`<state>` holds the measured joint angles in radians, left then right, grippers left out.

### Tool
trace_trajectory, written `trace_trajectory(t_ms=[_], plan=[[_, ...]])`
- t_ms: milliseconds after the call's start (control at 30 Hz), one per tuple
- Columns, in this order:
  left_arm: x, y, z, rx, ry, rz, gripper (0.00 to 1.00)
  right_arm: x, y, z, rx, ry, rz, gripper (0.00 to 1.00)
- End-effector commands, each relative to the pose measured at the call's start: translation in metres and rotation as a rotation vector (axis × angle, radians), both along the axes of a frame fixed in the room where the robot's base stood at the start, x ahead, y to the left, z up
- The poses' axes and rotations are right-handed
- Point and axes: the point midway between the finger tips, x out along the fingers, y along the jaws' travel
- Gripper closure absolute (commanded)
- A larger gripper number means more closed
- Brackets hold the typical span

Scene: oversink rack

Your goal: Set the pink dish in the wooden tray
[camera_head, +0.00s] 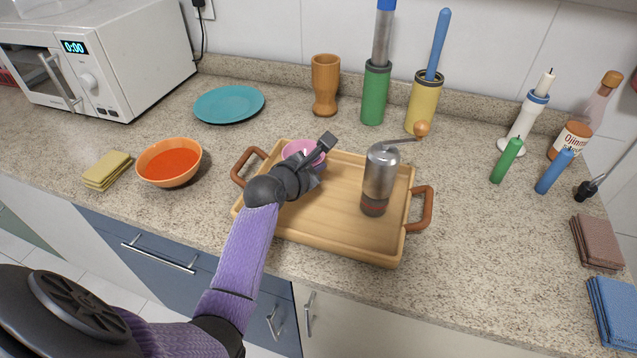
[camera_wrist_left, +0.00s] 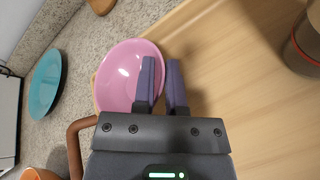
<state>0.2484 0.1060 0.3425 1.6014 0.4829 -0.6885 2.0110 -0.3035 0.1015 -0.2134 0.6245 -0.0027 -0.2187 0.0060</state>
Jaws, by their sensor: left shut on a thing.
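The pink dish (camera_head: 300,148) is at the back left of the wooden tray (camera_head: 333,232), partly hidden by my gripper. My left gripper (camera_head: 316,166) is shut on the dish's rim. In the left wrist view the dish (camera_wrist_left: 122,80) lies to the left of the fingers (camera_wrist_left: 162,68), with one finger on its inner side and one outside. Bare tray floor shows to the right. I cannot tell whether the dish touches the tray floor. My right gripper is not in view.
A metal pepper mill (camera_head: 379,180) stands in the tray's right half. An orange bowl (camera_head: 152,178) and a teal plate (camera_head: 229,104) are to the left. A wooden cup (camera_head: 325,86) and green holder (camera_head: 375,95) stand behind. The tray's front middle is clear.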

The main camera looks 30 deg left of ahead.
Motion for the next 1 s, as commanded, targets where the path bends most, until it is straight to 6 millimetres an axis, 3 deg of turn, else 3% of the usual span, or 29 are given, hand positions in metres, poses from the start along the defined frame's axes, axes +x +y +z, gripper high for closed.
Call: trace_trajectory(t_ms=[33, 100, 467, 500, 633, 900, 1000], plan=[[0.0, 0.0, -0.017, 0.001, 0.003, -0.001, 1.0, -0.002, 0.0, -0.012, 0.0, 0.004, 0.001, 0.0], [0.0, 0.0, -0.024, 0.0, 0.002, -0.001, 1.0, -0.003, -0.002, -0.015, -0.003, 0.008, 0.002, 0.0], [0.0, 0.0, -0.025, 0.0, -0.001, -0.002, 1.0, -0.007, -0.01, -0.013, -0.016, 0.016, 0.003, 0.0], [0.0, 0.0, -0.024, 0.0, -0.001, -0.002, 0.77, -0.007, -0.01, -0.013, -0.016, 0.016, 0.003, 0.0], [0.0, 0.0, -0.024, 0.0, -0.001, -0.002, 0.49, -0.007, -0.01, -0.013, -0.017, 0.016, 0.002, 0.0], [0.0, 0.0, -0.021, 0.001, -0.002, -0.002, 0.49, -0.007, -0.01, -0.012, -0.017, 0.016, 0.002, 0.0], [-0.011, -0.001, -0.015, -0.002, 0.0, -0.002, 0.49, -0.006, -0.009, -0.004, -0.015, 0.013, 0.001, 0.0]])
